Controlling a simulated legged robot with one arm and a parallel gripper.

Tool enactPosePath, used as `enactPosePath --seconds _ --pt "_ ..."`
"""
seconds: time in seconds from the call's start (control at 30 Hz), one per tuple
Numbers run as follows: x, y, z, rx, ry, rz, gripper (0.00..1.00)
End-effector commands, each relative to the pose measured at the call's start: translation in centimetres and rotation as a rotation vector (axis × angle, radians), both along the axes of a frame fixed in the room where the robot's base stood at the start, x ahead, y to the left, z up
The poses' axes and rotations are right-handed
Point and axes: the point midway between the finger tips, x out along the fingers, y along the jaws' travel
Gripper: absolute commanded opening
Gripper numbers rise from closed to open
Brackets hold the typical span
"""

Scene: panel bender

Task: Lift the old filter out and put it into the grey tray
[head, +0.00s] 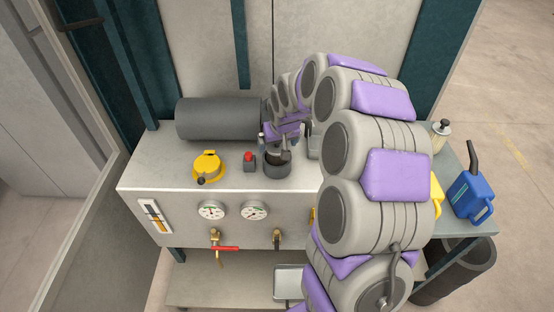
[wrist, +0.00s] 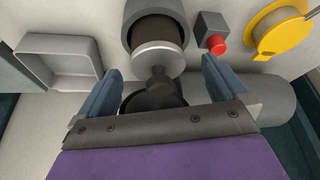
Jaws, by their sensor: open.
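The old filter (wrist: 157,55) has a dark brown side, a pale metal end cap and a dark knob. It sits in the round grey housing (wrist: 180,14), with its cap end standing out; the housing also shows in the head view (head: 277,169). My gripper (wrist: 161,78) is open, its two blue fingers apart on either side of the knob; I see no contact. In the head view my gripper (head: 284,150) is just above the housing. A grey tray (wrist: 60,42) lies on the bench, left in the wrist view; my arm mostly hides it in the head view.
A red button (head: 248,158) and a yellow cap (head: 208,165) stand left of the housing. A large grey cylinder (head: 218,118) lies behind them. A blue can (head: 470,197) stands at the right. Another grey tray (head: 288,282) is on the lower shelf. The bench's front left is clear.

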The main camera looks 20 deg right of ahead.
Motion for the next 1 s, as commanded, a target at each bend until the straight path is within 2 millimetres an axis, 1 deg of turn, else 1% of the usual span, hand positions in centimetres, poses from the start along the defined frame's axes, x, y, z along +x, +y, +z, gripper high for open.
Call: enactPosePath --seconds 0.03,0.17,0.5,0.57,0.77,1.0 --pt "0.1 0.0 -0.5 0.0 0.001 0.0 1.0" --pt "0.4 -0.1 -1.0 0.0 -0.001 0.001 1.0" --pt "2.1 -0.6 -5.0 -0.001 -0.004 0.001 1.0" --pt "2.2 -0.6 -5.3 -0.001 -0.004 0.001 1.0" --pt "2.2 -0.7 -5.2 0.0 -0.003 0.0 1.0" --pt "2.2 -0.6 -5.2 0.0 -0.002 0.0 0.77"
